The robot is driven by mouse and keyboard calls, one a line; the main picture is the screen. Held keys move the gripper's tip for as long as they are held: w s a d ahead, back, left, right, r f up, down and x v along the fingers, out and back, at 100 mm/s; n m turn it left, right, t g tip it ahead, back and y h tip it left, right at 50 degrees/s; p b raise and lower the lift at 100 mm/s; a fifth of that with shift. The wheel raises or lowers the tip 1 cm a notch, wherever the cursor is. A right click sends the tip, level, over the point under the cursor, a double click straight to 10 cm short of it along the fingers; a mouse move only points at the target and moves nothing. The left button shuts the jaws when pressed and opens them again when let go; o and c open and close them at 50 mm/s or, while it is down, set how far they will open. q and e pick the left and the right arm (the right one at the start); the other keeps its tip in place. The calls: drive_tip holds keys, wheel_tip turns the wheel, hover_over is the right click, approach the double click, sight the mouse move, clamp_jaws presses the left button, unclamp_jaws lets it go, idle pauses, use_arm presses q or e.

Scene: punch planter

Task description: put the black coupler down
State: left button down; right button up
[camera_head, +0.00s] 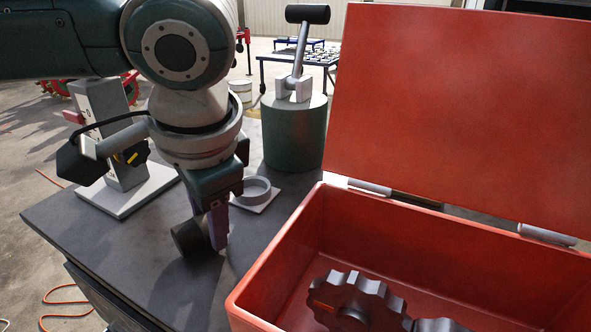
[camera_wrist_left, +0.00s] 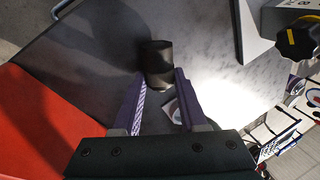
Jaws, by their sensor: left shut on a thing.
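The black coupler (camera_head: 188,239) is a short dark cylinder, low over the dark grey tabletop (camera_head: 150,270). My left gripper (camera_head: 216,235) points down and is shut on it. In the left wrist view the coupler (camera_wrist_left: 157,60) sits between the purple fingertips (camera_wrist_left: 160,78). I cannot tell whether its underside touches the table. Part of it is hidden behind the finger in the head view. My right gripper is in neither view.
An open red box (camera_head: 262,288) with dark lobed knobs (camera_head: 352,298) stands at the right. A white ring holder (camera_head: 256,192), a green drum (camera_head: 294,135) with a lever, and a grey post on a white base (camera_head: 125,193) stand behind. The front-left tabletop is clear.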

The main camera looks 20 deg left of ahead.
use_arm(q)
drive_tip(key=c, duration=0.7)
unclamp_jaws()
drive_tip(key=shift+f, duration=0.1)
drive_tip(key=shift+c, duration=0.2)
drive_tip(key=p+v, duration=0.4)
drive_tip(key=v, duration=0.8)
